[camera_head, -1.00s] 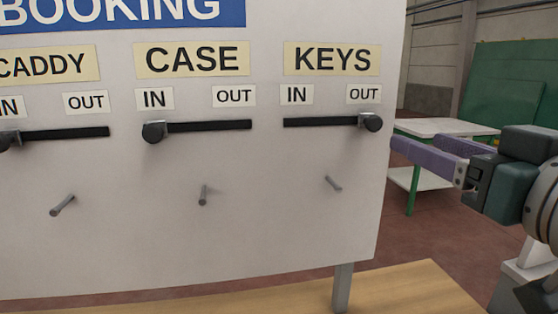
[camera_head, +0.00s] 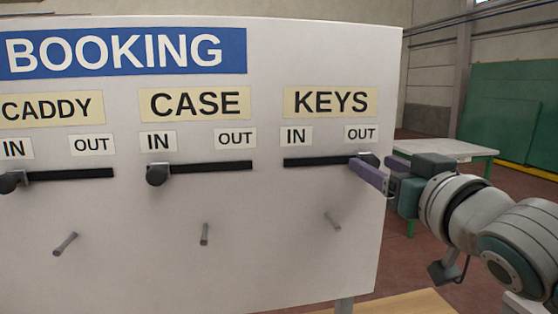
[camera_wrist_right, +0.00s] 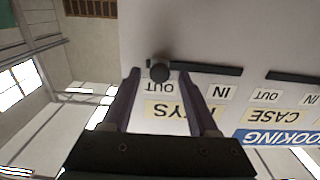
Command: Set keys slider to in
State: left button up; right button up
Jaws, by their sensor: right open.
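The KEYS slider knob (camera_head: 368,159) is a dark round knob at the right, OUT end of its black track (camera_head: 315,162) on the white board. My right gripper (camera_head: 368,173) reaches in from the right, with its purple fingers at the knob and partly covering it in the head view. In the right wrist view the knob (camera_wrist_right: 160,71) lies just beyond and between the tips of the two spread fingers (camera_wrist_right: 158,75). The right gripper is open; I cannot tell whether a finger touches the knob. My left gripper is not in view.
The CASE knob (camera_head: 157,174) and the CADDY knob (camera_head: 10,182) sit at the left, IN ends of their tracks. Thin pegs, one below KEYS (camera_head: 332,221), stick out below the tracks. A white table (camera_head: 440,147) with green legs stands behind the board.

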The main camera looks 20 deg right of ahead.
jog(key=shift+c, duration=0.2)
grip_shut()
dwell(1.1)
